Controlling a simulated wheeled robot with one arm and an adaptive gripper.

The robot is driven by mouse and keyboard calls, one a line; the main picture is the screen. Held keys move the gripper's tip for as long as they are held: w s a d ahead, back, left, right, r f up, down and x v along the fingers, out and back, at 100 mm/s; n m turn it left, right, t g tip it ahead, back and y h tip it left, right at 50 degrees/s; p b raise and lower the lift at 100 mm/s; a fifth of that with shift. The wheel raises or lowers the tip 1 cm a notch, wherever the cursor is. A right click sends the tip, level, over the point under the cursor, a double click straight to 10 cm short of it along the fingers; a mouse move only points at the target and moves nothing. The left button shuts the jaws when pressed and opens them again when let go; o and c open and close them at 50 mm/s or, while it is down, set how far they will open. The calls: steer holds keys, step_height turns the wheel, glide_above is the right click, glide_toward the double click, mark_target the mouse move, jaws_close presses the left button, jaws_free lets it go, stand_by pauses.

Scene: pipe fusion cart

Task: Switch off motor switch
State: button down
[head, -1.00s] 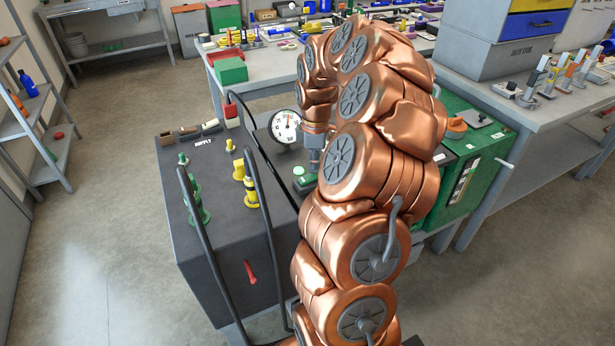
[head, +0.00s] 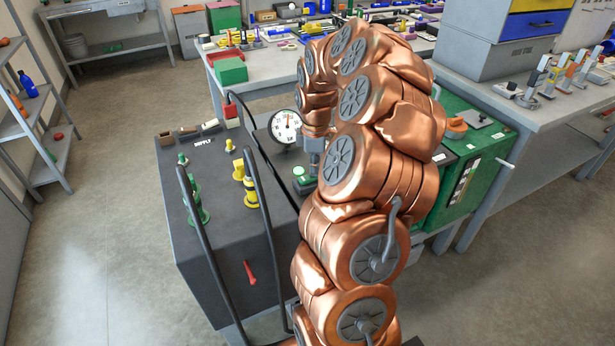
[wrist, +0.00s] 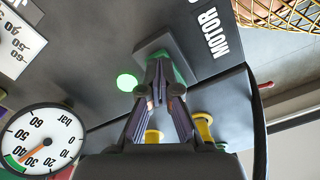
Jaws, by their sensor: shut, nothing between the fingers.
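The motor switch (wrist: 158,44) shows in the wrist view as a grey plate with a green part, beside the white "MOTOR" label (wrist: 215,33). My gripper (wrist: 165,92) is shut and empty, with its fingertips right over the switch and covering much of it. Whether the tips touch it, and which way the switch is set, I cannot tell. A round green lamp (wrist: 127,82) glows just left of the switch. In the head view my gripper (head: 312,160) is partly hidden by my copper arm, close to the lit green lamp (head: 298,171).
A pressure gauge (head: 285,127) stands on the cart next to my gripper; it is also in the wrist view (wrist: 42,140). Black hoop rails (head: 262,215) and yellow fittings (head: 239,170) are on the dark cabinet (head: 215,225). A green box (head: 470,165) stands right of my arm.

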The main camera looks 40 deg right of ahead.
stand_by(0.3)
steer(key=shift+r+p, duration=1.25)
steer(key=shift+r, duration=2.2)
